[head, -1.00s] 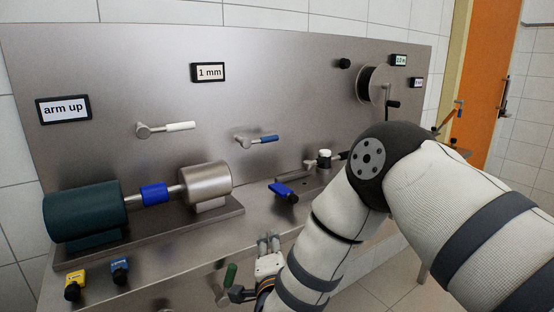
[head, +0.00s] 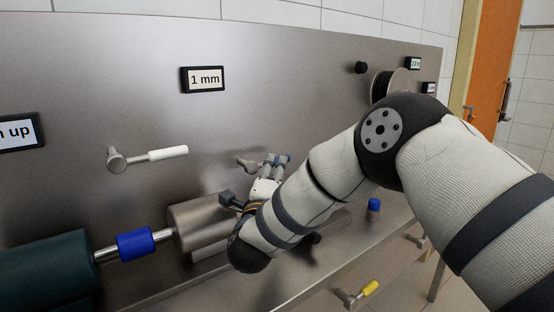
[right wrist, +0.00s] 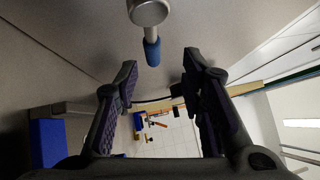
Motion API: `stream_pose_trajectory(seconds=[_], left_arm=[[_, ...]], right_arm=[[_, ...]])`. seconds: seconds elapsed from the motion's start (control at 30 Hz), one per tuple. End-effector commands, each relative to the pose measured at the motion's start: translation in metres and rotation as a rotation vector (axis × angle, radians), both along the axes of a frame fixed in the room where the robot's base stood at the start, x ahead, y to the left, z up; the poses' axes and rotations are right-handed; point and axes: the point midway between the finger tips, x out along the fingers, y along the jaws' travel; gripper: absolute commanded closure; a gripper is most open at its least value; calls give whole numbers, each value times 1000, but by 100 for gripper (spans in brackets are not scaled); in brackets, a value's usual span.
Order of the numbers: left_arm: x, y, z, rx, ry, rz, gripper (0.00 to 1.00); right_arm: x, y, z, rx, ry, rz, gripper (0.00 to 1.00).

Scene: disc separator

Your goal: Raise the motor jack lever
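The blue-handled lever (head: 247,163) sits on the upright steel panel, partly behind my right gripper in the head view. Its blue handle (right wrist: 152,52) hangs from a round metal pivot at the top of the right wrist view. My right gripper (head: 275,165) is at this lever. In the right wrist view its fingers (right wrist: 160,68) are spread, with the handle near the gap between the tips; contact cannot be told. A white-handled lever (head: 150,157) points right on the panel. A yellow-handled lever (head: 368,289) is low in front. No lever is labelled as the jack. My left gripper is out of view.
A dark teal cylinder (head: 45,270), a blue coupling (head: 134,243) and a steel cylinder (head: 200,218) lie in line on the bench. A "1 mm" display (head: 203,79) and a cropped sign (head: 15,132) are on the panel. A blue knob (head: 374,204) stands at right.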

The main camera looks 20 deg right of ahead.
Motion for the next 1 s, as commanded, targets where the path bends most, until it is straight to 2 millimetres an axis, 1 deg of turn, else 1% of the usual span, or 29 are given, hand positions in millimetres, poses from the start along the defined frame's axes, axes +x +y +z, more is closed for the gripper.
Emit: stream_pose_trajectory(seconds=[0.03,0.1,0.2,0.3,0.43,0.63,0.67,0.7,0.77,0.8,1.0], left_arm=[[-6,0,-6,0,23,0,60],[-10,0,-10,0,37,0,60],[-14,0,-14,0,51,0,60],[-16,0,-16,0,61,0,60],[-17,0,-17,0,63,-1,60],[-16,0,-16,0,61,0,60],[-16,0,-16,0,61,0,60],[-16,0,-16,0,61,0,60],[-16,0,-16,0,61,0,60],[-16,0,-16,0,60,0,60],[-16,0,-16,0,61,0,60]], right_arm=[[13,-6,-9,2,12,-3,64],[28,-13,-8,0,14,-2,64],[46,-22,-4,0,12,-1,64],[58,-27,-1,-2,13,0,64],[64,-30,3,-1,10,2,64],[64,-30,5,-1,8,1,64],[64,-30,5,-1,8,1,68],[64,-30,5,-2,8,1,77],[63,-30,5,-2,8,1,91],[63,-30,5,-2,8,1,100],[64,-30,5,-1,8,1,100]])
